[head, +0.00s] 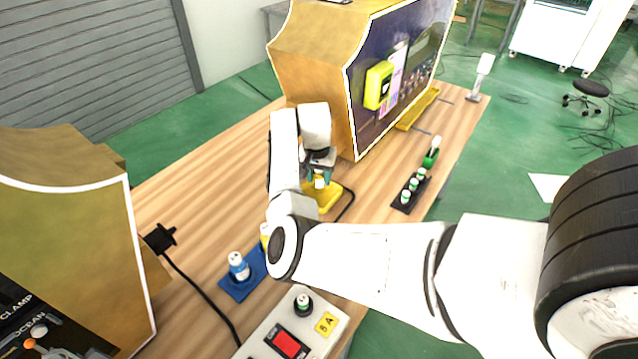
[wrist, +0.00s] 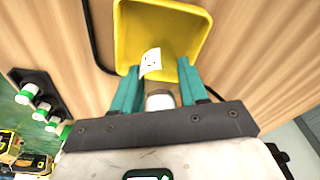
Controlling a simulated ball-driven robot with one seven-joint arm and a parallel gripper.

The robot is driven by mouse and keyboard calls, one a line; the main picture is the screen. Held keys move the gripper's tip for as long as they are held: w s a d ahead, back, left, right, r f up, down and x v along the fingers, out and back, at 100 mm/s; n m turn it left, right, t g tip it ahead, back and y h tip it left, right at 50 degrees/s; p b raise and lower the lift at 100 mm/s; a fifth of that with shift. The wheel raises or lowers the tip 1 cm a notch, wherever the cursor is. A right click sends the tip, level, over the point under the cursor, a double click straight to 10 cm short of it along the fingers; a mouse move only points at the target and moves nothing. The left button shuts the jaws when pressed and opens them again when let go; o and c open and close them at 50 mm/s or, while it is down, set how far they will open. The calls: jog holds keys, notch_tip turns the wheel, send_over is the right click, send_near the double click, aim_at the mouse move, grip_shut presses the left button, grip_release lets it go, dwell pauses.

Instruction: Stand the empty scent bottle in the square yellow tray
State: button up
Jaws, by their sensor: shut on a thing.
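The square yellow tray (head: 334,201) lies on the wooden table in front of the large machine. It fills the top of the wrist view (wrist: 126,30), with its raised rim visible. My gripper (head: 319,178) is over the tray, its teal fingers (wrist: 160,92) pointing down into it. They are shut on a small bottle with a white top (wrist: 160,101), which I take to be the scent bottle. A white label (wrist: 150,63) shows just beyond the fingertips. The bottle's lower part is largely hidden, so I cannot tell whether its base touches the tray floor.
A blue mat (head: 236,291) holds a blue-and-white bottle (head: 238,266). A black rack (head: 411,195) of green-and-white bottles stands to the right. A control box with a red switch (head: 286,344) is at the front. Black cables cross the table, one beside the tray.

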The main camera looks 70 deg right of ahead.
aim_at(319, 183)
jog(key=shift+s+f, duration=0.1)
jog(key=shift+f, duration=1.3)
jog(key=shift+f, duration=0.15)
jog(key=o, duration=1.1)
jog(key=r, duration=0.4)
jog(key=a+r, duration=0.1)
jog(key=r, duration=0.3)
jog(key=a+r, duration=0.1)
jog(key=r, duration=0.3)
jog(key=shift+s+r, duration=0.1)
jog(key=shift+r, duration=0.05)
